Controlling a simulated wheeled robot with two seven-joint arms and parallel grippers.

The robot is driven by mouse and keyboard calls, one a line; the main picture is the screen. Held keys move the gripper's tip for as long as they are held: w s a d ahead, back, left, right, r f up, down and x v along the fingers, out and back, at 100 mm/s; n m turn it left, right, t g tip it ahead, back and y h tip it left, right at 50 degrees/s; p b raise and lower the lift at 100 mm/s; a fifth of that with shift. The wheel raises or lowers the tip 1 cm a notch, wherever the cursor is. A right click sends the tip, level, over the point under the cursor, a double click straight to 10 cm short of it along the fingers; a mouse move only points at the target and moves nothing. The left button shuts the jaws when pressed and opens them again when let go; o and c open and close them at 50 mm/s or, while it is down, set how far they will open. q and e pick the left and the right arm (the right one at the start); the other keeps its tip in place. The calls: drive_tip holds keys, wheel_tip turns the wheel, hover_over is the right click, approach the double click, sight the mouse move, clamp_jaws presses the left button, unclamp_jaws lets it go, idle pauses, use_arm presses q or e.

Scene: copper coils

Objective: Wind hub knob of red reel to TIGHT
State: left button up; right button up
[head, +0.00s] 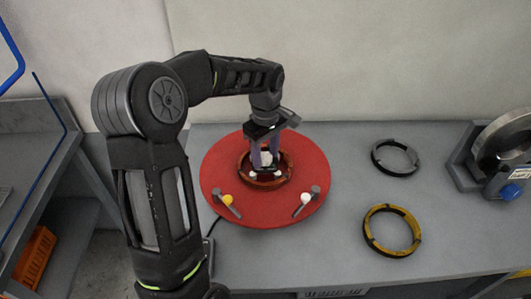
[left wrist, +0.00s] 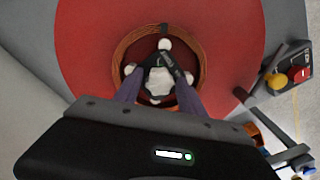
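The red reel (head: 225,187) is a round red disc lying flat on the grey bench; it also shows in the left wrist view (left wrist: 85,55). A ring of copper wire (left wrist: 121,55) lies around its centre. Inside the ring is the hub knob (left wrist: 158,82), pale, with white balls on short arms. My left gripper (head: 266,158) points down over the hub, its two purple fingers on either side of the knob's middle and seemingly shut on it. The fingers hide part of the knob. No TIGHT mark can be read. My right gripper is not in view.
On the reel's front part are a yellow-balled lever (head: 228,201) and a white-balled lever (head: 305,199). To the right lie a dark ring (head: 395,145) and a yellow ring (head: 379,208). A metal machine with a blue knob (head: 510,191) stands at the far right.

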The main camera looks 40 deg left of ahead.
use_arm(q)
clamp_jaws()
drive_tip(key=shift+m, duration=0.3)
idle(0.4)
drive_tip(key=m+b, duration=0.1)
drive_tip(key=m, duration=0.2)
drive_tip(key=shift+m, duration=0.3)
drive_tip(key=m, duration=0.8)
drive_tip(key=shift+a+m+b, duration=0.1)
drive_tip(key=shift+m+b, duration=0.3)
drive_tip(key=m, duration=0.5)
drive_tip(key=shift+r, duration=0.1)
drive_tip(key=shift+m, duration=0.3)
